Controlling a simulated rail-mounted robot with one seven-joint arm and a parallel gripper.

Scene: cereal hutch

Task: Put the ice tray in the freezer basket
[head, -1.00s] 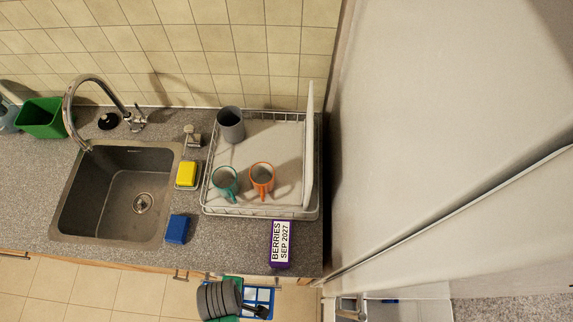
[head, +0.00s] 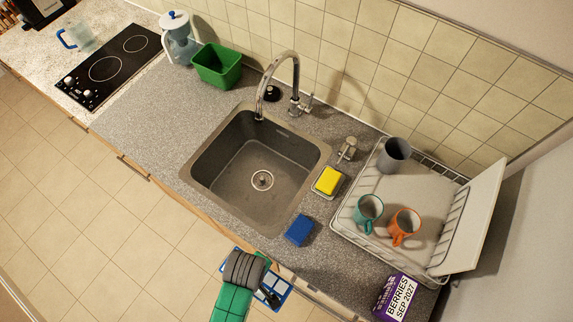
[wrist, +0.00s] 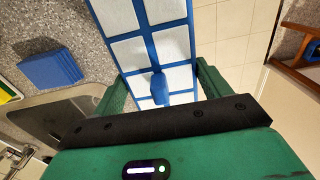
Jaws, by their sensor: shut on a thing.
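The ice tray (head: 238,262) is blue with pale, whitish cells. My gripper (head: 268,292) is shut on it, in front of the counter and above the tiled floor. In the wrist view, the ice tray (wrist: 124,17) stretches away between the two green fingers of my gripper (wrist: 160,88), and a blue knob stands near the grip. My wrist hides part of the tray in the head view. The freezer basket is not in view now.
A green bin (head: 217,68) stands behind. Floor (head: 90,220) left of the gripper is clear.

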